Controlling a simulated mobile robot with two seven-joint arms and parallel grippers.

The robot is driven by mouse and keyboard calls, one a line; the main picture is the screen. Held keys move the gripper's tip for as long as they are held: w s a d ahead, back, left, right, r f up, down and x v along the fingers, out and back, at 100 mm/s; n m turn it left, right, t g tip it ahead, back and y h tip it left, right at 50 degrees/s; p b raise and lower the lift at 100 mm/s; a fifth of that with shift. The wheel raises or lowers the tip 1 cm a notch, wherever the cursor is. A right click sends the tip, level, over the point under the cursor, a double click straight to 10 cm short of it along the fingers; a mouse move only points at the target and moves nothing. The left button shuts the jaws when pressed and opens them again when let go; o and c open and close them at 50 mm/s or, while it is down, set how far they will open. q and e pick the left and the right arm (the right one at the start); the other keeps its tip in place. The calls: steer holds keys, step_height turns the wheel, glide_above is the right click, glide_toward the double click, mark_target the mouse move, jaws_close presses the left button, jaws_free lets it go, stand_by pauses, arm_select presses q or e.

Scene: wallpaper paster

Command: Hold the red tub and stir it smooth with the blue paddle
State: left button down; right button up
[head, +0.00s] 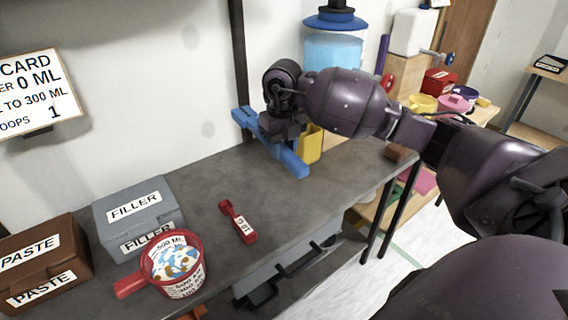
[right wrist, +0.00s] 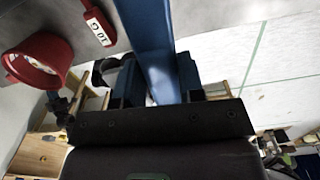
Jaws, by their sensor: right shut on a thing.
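The red tub (head: 205,262) stands on the grey bench at the lower left in the head view. It has a side handle, measure labels, and a patchy white, blue and orange-brown mix inside. My right gripper (head: 282,132) is at the far part of the bench, well away from the tub. It is shut on the blue paddle (head: 292,163), a long blue bar. In the right wrist view the paddle (right wrist: 150,35) runs up from between the fingers (right wrist: 158,88). Its hidden middle lies behind the gripper. My left gripper is not in view.
A red scoop (head: 229,210) lies between tub and gripper. Grey filler (head: 125,208) and brown paste (head: 75,240) boxes stand beside the tub. A yellow container (head: 312,145) is behind the paddle. The bench (head: 300,205) is clear right of the scoop.

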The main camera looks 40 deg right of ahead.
step_height(320, 180, up, 2)
steer(key=shift+r, duration=0.1)
stand_by(0.4)
